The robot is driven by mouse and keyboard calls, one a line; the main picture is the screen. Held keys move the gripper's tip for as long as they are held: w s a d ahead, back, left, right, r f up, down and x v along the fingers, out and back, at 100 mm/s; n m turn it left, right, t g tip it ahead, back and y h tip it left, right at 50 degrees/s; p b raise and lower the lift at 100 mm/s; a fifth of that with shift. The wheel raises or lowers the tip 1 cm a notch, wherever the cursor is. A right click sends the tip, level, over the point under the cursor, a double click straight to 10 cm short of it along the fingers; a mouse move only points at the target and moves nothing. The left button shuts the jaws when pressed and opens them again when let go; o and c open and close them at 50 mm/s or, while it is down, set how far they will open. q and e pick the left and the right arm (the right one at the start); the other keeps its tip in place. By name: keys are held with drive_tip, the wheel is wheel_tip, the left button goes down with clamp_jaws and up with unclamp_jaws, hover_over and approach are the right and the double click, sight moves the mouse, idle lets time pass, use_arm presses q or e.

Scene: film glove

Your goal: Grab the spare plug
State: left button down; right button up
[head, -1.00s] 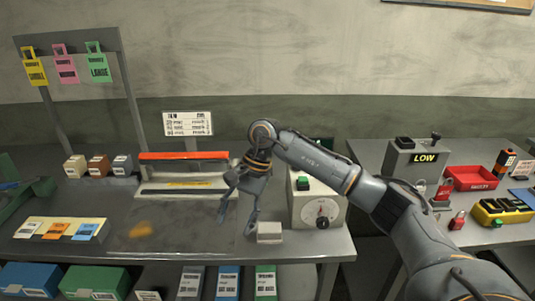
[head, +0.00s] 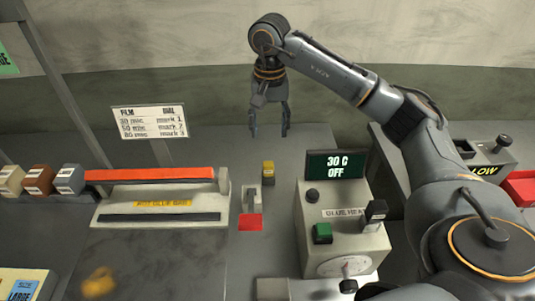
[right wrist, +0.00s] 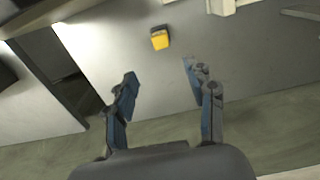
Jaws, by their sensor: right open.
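My left gripper is out of view.
A control box (head: 340,225) reading "30 C OFF" stands right of the block. A hot glue bar unit (head: 150,206) with a red-orange bar lies to the left, below a film dial card (head: 148,121). Bench around the block's back is clear.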

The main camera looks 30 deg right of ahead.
sight(268, 164)
drive_tip(key=f, duration=0.2)
drive_tip(key=f+p, duration=0.1)
drive_tip(key=shift+s+a+f, duration=0.25)
drive_tip(key=shift+s+f, duration=0.15)
wheel_tip(268, 164, down, 4)
drive_tip(key=shift+w+d+r+p, duration=0.1)
drive_tip(key=shift+w+p, duration=0.05)
drive_tip(key=shift+p, duration=0.3)
drive_tip(key=shift+f, duration=0.25)
drive_tip(key=shift+f+p, duration=0.75)
drive_tip(key=shift+p, duration=0.1)
wheel_tip(268, 164, down, 3)
drive_tip(key=shift+w+f+p, duration=0.1)
drive_tip(key=shift+f+p, duration=0.1)
drive_tip(key=shift+p, duration=0.35)
drive_tip(key=shift+f, duration=0.15)
clamp_jaws()
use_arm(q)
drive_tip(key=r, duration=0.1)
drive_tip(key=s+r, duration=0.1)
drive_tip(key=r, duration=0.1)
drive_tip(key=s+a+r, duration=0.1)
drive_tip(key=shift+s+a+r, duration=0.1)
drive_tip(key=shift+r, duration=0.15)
